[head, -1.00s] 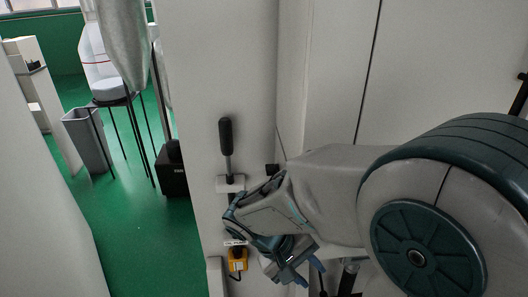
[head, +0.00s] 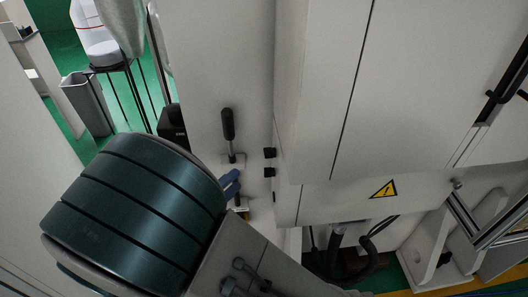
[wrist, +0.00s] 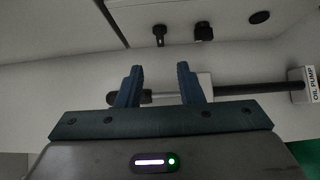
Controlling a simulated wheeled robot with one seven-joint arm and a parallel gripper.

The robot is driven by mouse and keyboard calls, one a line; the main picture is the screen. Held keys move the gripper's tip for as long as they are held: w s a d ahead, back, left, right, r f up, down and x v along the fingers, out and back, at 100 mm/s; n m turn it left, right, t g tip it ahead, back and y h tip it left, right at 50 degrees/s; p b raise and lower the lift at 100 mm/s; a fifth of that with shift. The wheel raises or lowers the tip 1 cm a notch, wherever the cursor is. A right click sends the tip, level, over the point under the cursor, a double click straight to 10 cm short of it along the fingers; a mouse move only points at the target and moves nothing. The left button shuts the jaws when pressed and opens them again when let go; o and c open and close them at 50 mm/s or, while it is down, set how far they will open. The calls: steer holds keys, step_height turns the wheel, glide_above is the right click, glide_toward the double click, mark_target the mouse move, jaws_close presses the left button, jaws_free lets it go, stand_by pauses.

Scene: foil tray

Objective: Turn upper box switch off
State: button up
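Two black switch knobs, an upper one (head: 269,153) and a lower one (head: 269,172), stick out from the edge of the pale cabinet in the head view. In the wrist view two black knobs (wrist: 159,35) (wrist: 203,32) show near the top, beyond my fingers; which is the upper one I cannot tell there. My gripper (wrist: 161,88) is open, with a clear gap between its blue fingers and nothing held. Its blue fingertips (head: 231,185) also show in the head view, left of and slightly below the knobs, apart from them. My arm hides the rest of the gripper.
A black-handled lever (head: 228,124) stands on the wall panel just above my fingers. In the wrist view a dark rod (wrist: 255,89) runs behind the fingers toward an OIL PUMP label (wrist: 311,83). A warning sign (head: 384,188) and hoses (head: 372,243) are at the right.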

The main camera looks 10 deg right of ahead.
mark_target(268, 153)
steer(key=p+x, duration=0.2)
steer(key=x, duration=1)
